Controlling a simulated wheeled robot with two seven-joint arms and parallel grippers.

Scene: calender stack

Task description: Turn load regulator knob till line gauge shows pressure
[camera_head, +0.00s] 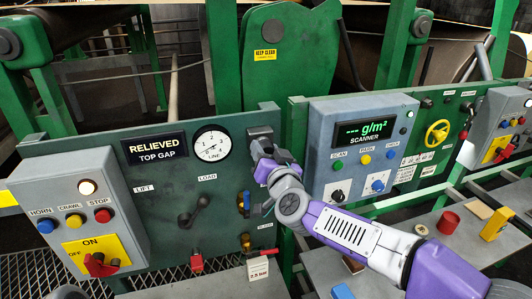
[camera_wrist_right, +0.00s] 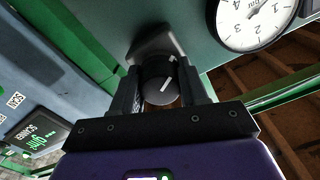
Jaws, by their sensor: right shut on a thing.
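The load regulator knob (camera_wrist_right: 160,82) is black with a white pointer line and sits on a grey block on the green panel (camera_head: 148,215). My right gripper (camera_wrist_right: 162,92) is shut on it, one finger on each side. In the head view the gripper (camera_head: 264,160) hides most of the knob below its grey block (camera_head: 260,132). The round white line gauge (camera_head: 212,145) is just left of the gripper. It also shows partly in the wrist view (camera_wrist_right: 252,22). Its dial is too small to read an exact value. My left gripper is not in view.
A sign (camera_head: 155,147) reads "RELIEVED TOP GAP". The scanner box (camera_head: 358,150) stands close to the right of my wrist. A control box (camera_head: 75,215) is at the left.

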